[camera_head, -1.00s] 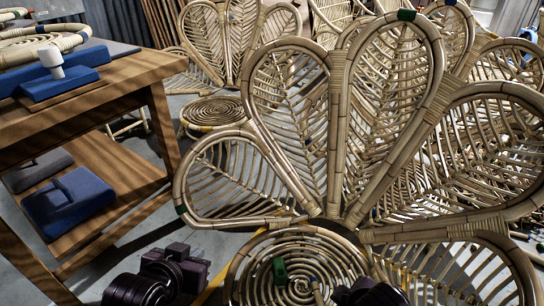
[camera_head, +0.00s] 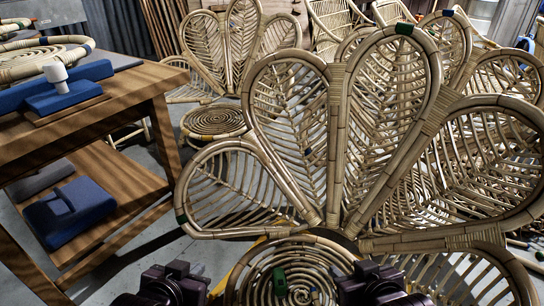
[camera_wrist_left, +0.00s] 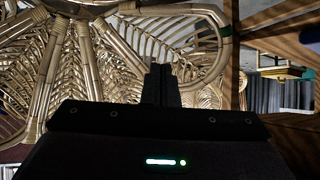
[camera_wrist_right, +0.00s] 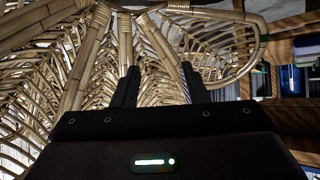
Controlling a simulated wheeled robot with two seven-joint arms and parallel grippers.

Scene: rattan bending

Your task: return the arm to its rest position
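My left arm (camera_head: 163,287) and right arm (camera_head: 375,284) show as dark parts at the bottom edge of the head view, in front of the round spiral seat of the rattan chair (camera_head: 338,140). The fingertips cannot be made out there. In the left wrist view my left gripper (camera_wrist_left: 161,70) has its two fingers together, with nothing visible between them. In the right wrist view my right gripper (camera_wrist_right: 160,74) has its fingers apart and the gap is empty. The chair's petal-shaped back fills the background of both wrist views.
A wooden workbench (camera_head: 120,97) stands at the left, with a blue block with a white knob (camera_head: 58,76) and rattan rings on top. A blue block (camera_head: 72,212) lies on its lower shelf. More rattan chairs (camera_head: 230,45) and a spiral stool (camera_head: 214,120) crowd the back.

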